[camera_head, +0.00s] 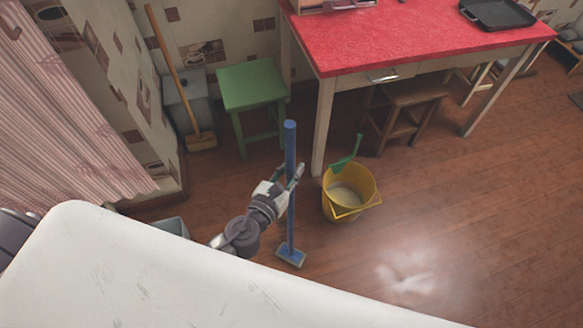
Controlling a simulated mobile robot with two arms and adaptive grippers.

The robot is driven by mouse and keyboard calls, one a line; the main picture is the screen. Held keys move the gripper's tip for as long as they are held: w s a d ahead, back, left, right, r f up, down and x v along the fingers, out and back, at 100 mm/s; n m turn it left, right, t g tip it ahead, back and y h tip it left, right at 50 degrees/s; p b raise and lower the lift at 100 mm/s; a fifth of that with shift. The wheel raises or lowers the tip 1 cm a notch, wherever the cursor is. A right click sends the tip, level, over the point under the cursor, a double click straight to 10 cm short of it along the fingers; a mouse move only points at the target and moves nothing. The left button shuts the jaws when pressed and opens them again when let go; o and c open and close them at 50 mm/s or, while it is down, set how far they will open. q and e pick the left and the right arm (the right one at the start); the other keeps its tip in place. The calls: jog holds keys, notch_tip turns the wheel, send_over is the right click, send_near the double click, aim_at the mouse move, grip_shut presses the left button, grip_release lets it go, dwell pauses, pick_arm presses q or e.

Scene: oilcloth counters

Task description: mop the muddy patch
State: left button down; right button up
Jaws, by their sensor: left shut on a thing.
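A blue mop (291,215) stands nearly upright on the wooden floor, its flat grey-blue head down. My left gripper (290,182) is shut around the mop's handle, partway up. A yellow bucket (368,190) stands just right of the mop, apart from it, with pale content inside and a green-handled tool leaning in it. A pale, shiny patch (412,277) shows on the floor to the lower right; I cannot tell if it is a spill or glare. No brown mud is clear in view. My right gripper is out of view.
A red-topped table (410,38) stands behind the bucket, with a wooden stool (410,95) under it. A green stool (252,86) and a broom (170,70) are at the back left. A white surface (130,270) fills the front left. Floor at right is open.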

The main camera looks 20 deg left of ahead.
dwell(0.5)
pick_arm(q)
jog(key=shift+f+b, duration=0.9)
jog(key=shift+f, duration=0.1)
jog(key=shift+w+r, duration=0.1)
jog(key=shift+w, duration=0.05)
jog(key=shift+w+a, duration=0.2)
jog(key=shift+w, duration=0.05)
jog(key=w+a, duration=0.2)
jog(key=w, duration=0.1)
jog(key=shift+p, duration=0.4)
jog(key=shift+w+a, duration=0.1)
jog(key=shift+w+a, duration=0.6)
jog(key=shift+w, duration=0.3)
jog(key=shift+w+a, duration=0.6)
jog(key=shift+w, duration=0.25)
